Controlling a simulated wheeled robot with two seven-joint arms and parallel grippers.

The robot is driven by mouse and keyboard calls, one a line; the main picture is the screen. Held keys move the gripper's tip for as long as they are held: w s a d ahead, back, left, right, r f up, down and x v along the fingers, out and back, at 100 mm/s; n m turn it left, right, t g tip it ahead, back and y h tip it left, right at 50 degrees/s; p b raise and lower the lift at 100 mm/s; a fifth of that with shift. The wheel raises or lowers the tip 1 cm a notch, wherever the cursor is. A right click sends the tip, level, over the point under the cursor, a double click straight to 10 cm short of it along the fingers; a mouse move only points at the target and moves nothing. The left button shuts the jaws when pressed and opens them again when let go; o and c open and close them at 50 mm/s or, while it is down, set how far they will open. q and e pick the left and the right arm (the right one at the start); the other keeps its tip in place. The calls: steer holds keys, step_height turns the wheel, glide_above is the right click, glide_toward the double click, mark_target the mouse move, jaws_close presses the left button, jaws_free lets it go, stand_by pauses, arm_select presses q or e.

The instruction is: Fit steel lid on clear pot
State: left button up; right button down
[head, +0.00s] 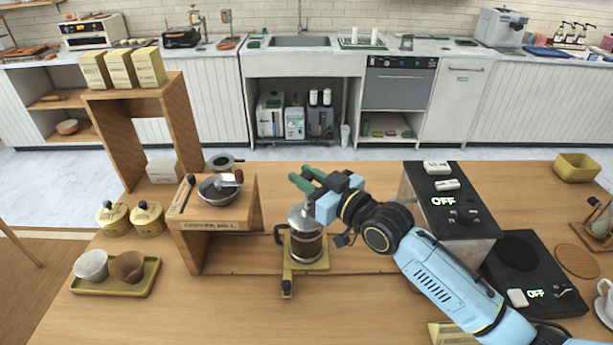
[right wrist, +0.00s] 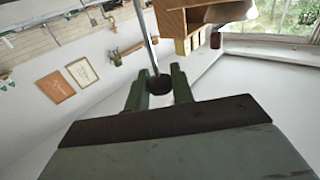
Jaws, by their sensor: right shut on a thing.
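The clear pot (head: 307,246) stands upright on a small yellowish base near the middle of the table. It has a dark handle on its left and brown contents. The domed steel lid (head: 300,216) is over the pot's mouth; whether it is seated or just above the rim I cannot tell. My right gripper (head: 305,179) is above it, its green fingers pointing left. In the right wrist view the fingers (right wrist: 159,88) are shut on the lid's dark round knob (right wrist: 159,84), with a thin steel rod (right wrist: 149,40) running from it. My left gripper is not in view.
The wooden coffee mill stand (head: 243,225), with a hand mill (head: 218,188) on top, is left of the pot. A black-topped machine (head: 456,195) stands to the right. The table in front of the pot is clear.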

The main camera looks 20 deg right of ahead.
steer(key=shift+f+b, duration=0.35)
steer(key=shift+f, duration=0.2)
steer(key=c, duration=1.5)
jaws_free()
steer(key=shift+p+v, duration=0.7)
steer(key=shift+v, duration=0.6)
steer(key=p+v, duration=0.3)
steer(key=v, duration=0.5)
steer(key=shift+s, duration=0.2)
